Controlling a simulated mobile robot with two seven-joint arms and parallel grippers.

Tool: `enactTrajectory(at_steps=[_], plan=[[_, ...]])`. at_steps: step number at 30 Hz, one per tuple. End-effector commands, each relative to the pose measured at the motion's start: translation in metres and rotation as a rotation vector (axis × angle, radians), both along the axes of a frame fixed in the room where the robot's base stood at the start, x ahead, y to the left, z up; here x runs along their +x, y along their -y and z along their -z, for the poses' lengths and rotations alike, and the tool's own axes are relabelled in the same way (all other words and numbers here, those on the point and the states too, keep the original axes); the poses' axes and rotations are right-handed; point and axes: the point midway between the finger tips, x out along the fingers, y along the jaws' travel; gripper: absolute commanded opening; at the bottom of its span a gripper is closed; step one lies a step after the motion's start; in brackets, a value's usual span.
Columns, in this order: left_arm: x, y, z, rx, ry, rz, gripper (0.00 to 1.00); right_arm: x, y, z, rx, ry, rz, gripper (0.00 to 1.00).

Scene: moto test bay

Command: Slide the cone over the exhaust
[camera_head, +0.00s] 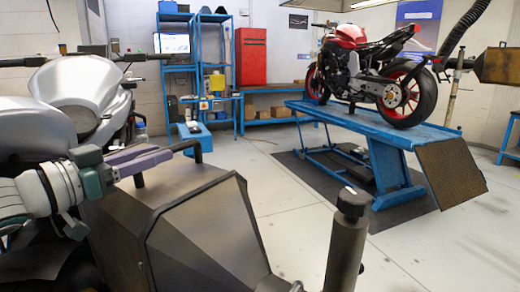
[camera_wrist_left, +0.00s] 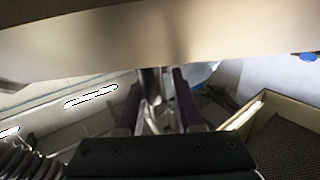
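A large dark metal cone (camera_head: 205,225), box-shaped and tapered, fills the lower middle of the head view. A black bar handle (camera_head: 197,150) rises from its top. My left gripper (camera_head: 150,162) is at this handle, with its purple fingers across it. In the left wrist view a bar (camera_wrist_left: 152,88) stands between the two fingers (camera_wrist_left: 157,105); whether they press on it is unclear. A silver motorcycle (camera_head: 85,85) stands behind the cone at the left; its exhaust is hidden. My right gripper is not in view.
A post with a black knob (camera_head: 347,245) stands right of the cone. A red motorcycle (camera_head: 360,75) stands on a blue lift (camera_head: 375,128). A second cone (camera_head: 497,64) with a black hose (camera_head: 463,32) is at far right. Floor between is clear.

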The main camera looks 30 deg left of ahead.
Motion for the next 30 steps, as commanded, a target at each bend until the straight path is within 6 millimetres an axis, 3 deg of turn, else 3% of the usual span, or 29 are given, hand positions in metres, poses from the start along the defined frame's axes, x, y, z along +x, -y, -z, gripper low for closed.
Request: enactTrajectory(at_steps=[4, 14, 30], plan=[[0.0, 0.001, 0.0, -0.001, 0.0, 0.001, 0.5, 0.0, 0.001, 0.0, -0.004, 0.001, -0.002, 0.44], [-0.004, 0.002, 0.0, -0.002, 0.002, 0.005, 0.5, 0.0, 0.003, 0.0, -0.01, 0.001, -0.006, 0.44], [-0.081, -0.01, 0.001, -0.002, -0.002, 0.002, 0.5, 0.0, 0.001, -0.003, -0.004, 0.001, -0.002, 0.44]])
